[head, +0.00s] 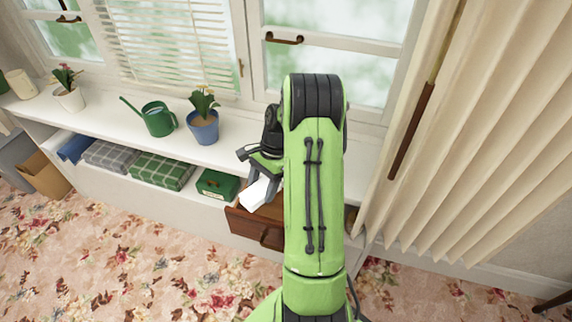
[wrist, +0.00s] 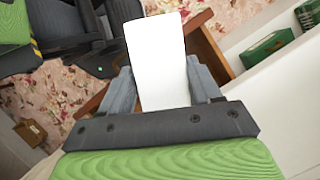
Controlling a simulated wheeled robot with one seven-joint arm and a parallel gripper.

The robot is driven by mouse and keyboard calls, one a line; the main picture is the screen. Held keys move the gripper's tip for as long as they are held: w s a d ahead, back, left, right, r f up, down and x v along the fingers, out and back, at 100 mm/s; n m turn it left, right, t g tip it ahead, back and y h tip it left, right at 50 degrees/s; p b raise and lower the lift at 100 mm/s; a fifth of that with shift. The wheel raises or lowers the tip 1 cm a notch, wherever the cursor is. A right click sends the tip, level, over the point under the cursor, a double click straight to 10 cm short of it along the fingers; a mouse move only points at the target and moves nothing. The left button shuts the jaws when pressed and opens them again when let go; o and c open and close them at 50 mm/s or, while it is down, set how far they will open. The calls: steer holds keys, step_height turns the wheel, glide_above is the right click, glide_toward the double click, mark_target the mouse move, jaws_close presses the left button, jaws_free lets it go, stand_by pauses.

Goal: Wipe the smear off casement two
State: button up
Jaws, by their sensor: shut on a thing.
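My gripper (head: 263,182) is shut on a white block-like thing (head: 255,194), perhaps a wiping cloth or eraser. In the wrist view the white thing (wrist: 157,60) stands out between the two grey fingers. The gripper is over an open brown wooden drawer (head: 248,226) below the white sill. White-framed casements stand behind: a left one (head: 62,42), a middle one behind a slatted blind (head: 165,45), and a right one (head: 345,72), partly hidden by my arm. I cannot tell which is casement two, and no smear shows clearly.
On the sill (head: 125,103) stand a green watering can (head: 159,119), a blue potted plant (head: 203,127), a white potted plant (head: 70,97) and a cream pot (head: 20,84). Below are a green box (head: 217,184) and folded cloths (head: 162,171). A cream curtain (head: 490,130) hangs right.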

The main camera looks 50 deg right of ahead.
steer(key=w+a+f+n+g+h, duration=0.2)
steer(key=a+f+n, duration=0.3)
steer(key=a+n, duration=0.4)
steer(key=w+a+f+n+g+h, duration=0.2)
steer(key=w+a+f+n, duration=0.2)
steer(key=a+n, duration=0.5)
steer(key=a, duration=0.3)
steer(key=shift+f+n+g+h, duration=0.3)
steer(key=shift+f+n+g, duration=0.1)
steer(key=shift+d, duration=0.15)
